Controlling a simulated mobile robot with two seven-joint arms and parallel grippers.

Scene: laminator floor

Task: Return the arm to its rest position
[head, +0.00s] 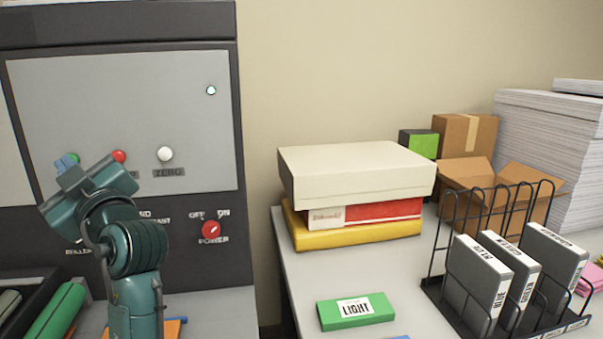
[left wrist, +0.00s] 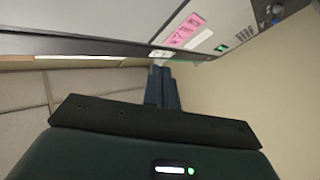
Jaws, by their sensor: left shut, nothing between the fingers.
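My left gripper (head: 68,166) is at the left of the head view, raised in front of the machine's grey control panel (head: 130,100). Its blue fingers are shut with nothing between them. In the left wrist view the closed fingers (left wrist: 162,88) point away from the camera towards the machine's edge. My green left arm rises from the bottom of the head view and hides part of the panel. A green button and a red button (head: 119,156) show close around the gripper; I cannot tell whether it touches them. My right gripper is not in view.
The panel also has a white ZERO button (head: 165,153) and a red POWER knob (head: 211,231). To the right, a table holds stacked boxes (head: 355,175), a green LIGHT box (head: 356,311) and a black wire rack (head: 500,290) of grey cartridges. Paper stacks (head: 550,130) stand behind.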

